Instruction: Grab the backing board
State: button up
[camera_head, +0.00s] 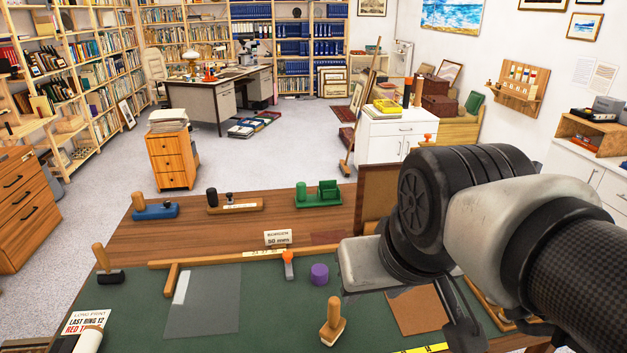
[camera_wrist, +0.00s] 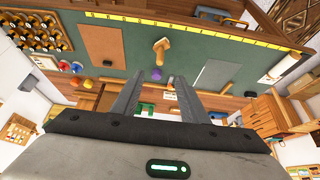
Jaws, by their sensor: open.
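A flat brown board (camera_head: 418,308), which looks like the backing board, lies on the green mat (camera_head: 262,325) at the right, partly hidden by my arm and gripper. In the wrist view the brown board (camera_wrist: 103,42) shows whole, up and to the left of my fingers. My gripper (camera_wrist: 158,78) is open and empty, its two fingers apart, with a purple cylinder (camera_wrist: 156,74) showing beyond the tips. In the head view my wrist hides most of the gripper, and a dark finger (camera_head: 461,325) shows beside the board. They look apart.
A grey sheet (camera_head: 206,302) lies at the left of the mat. A wooden-handled tool (camera_head: 333,322), an orange-topped tool (camera_head: 288,262) and the purple cylinder (camera_head: 319,273) stand between the sheet and board. An upright brown panel (camera_head: 376,195) stands behind my wrist.

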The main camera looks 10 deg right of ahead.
aim_at(419, 310)
jog(key=i+l, duration=0.1)
jog(key=l, duration=1.15)
jog(key=i, duration=0.05)
